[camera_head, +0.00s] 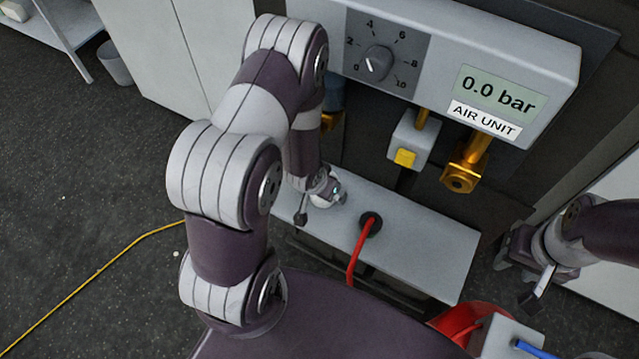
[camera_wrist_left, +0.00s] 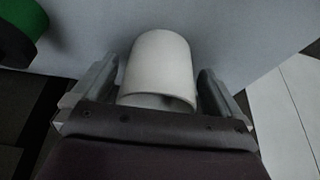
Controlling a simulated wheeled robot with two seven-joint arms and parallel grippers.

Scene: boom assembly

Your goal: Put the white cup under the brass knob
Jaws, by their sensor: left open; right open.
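The white cup (camera_wrist_left: 160,65) shows in the left wrist view, between the two fingers of my left gripper (camera_wrist_left: 158,80). The fingers are open, one on each side, with a gap visible on both sides. In the head view my left gripper (camera_head: 318,197) is low over the grey shelf, and I cannot make out the cup clearly there. A brass fitting with a hexagonal end (camera_head: 461,177) hangs under the right part of the panel. Another brass part (camera_head: 328,121) is mostly hidden behind my left arm. My right gripper (camera_head: 532,290) is open and empty at the right, apart from the shelf.
The grey shelf (camera_head: 430,250) carries a black ring with a red hose (camera_head: 356,255). A white box with a yellow button (camera_head: 404,157) hangs beside the brass fitting. The panel has a dial (camera_head: 377,63) and reads 0.0 bar. A green object (camera_wrist_left: 22,30) shows at the wrist view's upper left.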

